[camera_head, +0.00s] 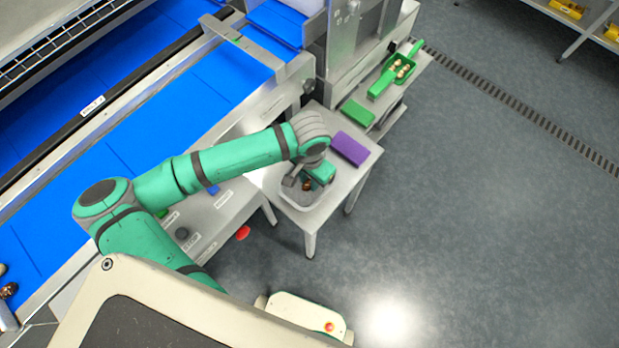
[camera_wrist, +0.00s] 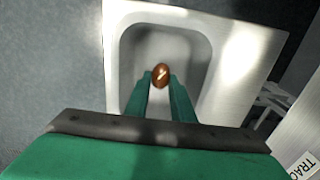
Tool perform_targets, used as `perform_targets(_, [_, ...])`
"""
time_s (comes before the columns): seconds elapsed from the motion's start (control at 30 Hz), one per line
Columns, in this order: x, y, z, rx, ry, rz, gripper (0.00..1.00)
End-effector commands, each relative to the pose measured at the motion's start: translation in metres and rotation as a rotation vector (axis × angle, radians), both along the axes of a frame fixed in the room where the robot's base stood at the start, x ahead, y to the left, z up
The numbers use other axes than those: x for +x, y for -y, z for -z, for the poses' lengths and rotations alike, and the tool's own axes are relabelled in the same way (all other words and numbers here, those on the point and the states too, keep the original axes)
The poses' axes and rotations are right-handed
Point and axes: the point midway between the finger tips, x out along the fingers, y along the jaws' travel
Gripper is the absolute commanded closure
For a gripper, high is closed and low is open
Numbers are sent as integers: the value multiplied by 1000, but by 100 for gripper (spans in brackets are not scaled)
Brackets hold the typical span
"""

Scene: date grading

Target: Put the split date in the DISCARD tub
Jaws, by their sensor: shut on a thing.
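The split date (camera_wrist: 160,75) is brown with a pale split along it. It is between the fingertips of my gripper (camera_wrist: 160,82), which is shut on it. In the wrist view the date and fingertips are over the inside of a grey-white tub (camera_wrist: 200,62). In the head view my gripper (camera_head: 307,187) is over the same tub (camera_head: 291,203), which stands on a small metal table (camera_head: 312,217). No DISCARD label is readable on the tub. Whether the date touches the tub floor I cannot tell.
A purple block (camera_head: 349,148) lies on the same table, right of the tub. A green block (camera_head: 357,114) and a green scoop with dates (camera_head: 395,72) are on a bench behind. The blue conveyor (camera_head: 150,135) runs on the left. The floor on the right is clear.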

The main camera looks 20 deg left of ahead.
Motion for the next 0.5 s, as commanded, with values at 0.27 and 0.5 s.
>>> perform_targets(0.27, [0,0,4,-1,0,0,86])
perform_targets(0.5, [0,0,7,0,0,0,86])
